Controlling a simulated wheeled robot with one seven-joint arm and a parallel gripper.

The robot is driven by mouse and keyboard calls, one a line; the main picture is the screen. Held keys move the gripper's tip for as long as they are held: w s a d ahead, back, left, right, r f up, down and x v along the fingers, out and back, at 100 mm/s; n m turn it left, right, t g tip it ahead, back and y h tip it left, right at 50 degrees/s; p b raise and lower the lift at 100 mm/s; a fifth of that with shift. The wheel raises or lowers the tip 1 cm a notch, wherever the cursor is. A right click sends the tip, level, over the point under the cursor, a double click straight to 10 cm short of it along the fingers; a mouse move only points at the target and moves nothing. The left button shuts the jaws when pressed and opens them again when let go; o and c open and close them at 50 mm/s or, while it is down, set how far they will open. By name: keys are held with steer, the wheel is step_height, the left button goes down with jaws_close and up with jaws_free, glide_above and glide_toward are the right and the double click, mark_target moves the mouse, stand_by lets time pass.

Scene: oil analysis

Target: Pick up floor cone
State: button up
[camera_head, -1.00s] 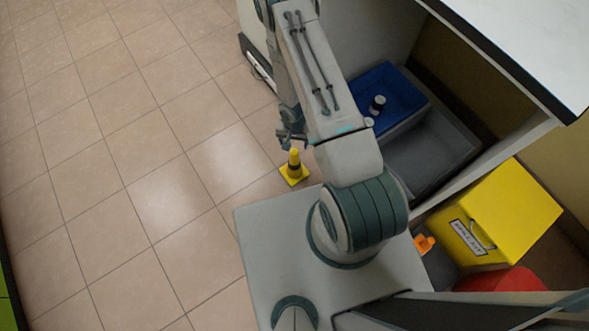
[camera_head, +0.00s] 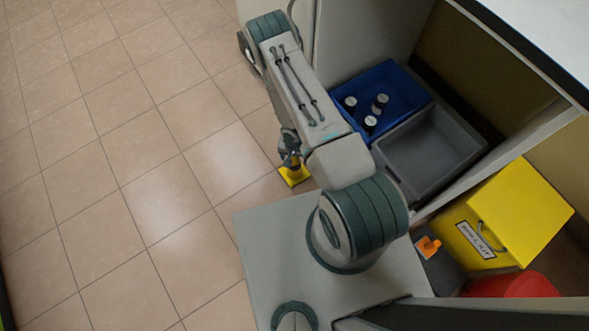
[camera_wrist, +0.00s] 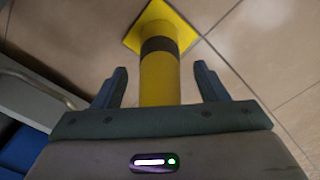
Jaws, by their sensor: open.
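The floor cone (camera_head: 293,176) is yellow with a dark band and a square yellow base. In the wrist view the cone (camera_wrist: 160,75) runs between the two fingers of my gripper (camera_wrist: 160,82). The fingers are open, one on each side, with a gap to the cone on both sides. The square base lies beyond the fingertips.
A blue bin (camera_head: 395,82) with several dark bottles and a grey bin (camera_head: 432,155) sit under the counter at right. A yellow spill-kit box (camera_head: 515,205) and a red object (camera_head: 512,285) are at lower right. The floor at left is clear.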

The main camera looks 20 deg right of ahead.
steer(key=shift+c, duration=0.4)
jaws_close()
steer(key=shift+r, duration=0.1)
